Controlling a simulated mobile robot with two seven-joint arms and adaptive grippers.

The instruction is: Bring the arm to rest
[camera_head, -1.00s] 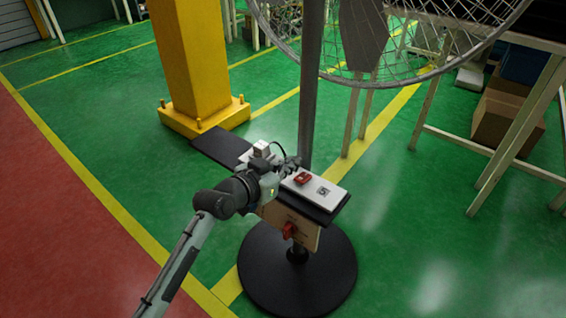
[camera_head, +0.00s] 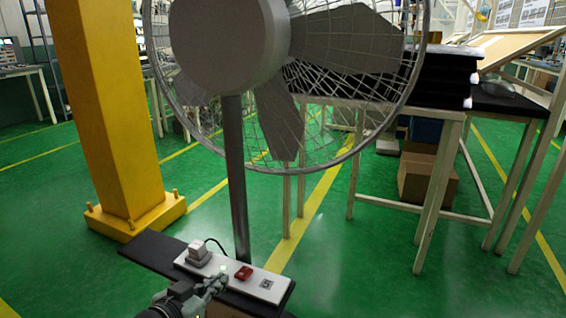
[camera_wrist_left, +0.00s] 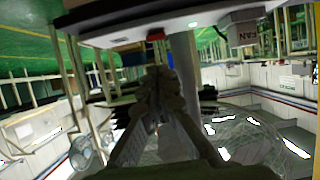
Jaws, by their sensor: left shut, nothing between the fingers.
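My left gripper (camera_head: 212,286) is at the bottom of the head view, at the near edge of a white control strip (camera_head: 228,277). It is shut and empty. I cannot tell whether it touches the strip. The strip lies on the shelf, which also shows in the head view (camera_head: 150,252), and carries a grey plug-like block (camera_head: 198,251) with a cable and a red switch (camera_head: 243,272). My right gripper is not in view.
A large caged fan (camera_head: 290,60) on a grey pole (camera_head: 237,185) stands just behind the shelf. A yellow column (camera_head: 105,110) stands at the left. A workbench (camera_head: 440,120) and a cardboard box (camera_head: 425,178) are at the right. Green floor between them is open.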

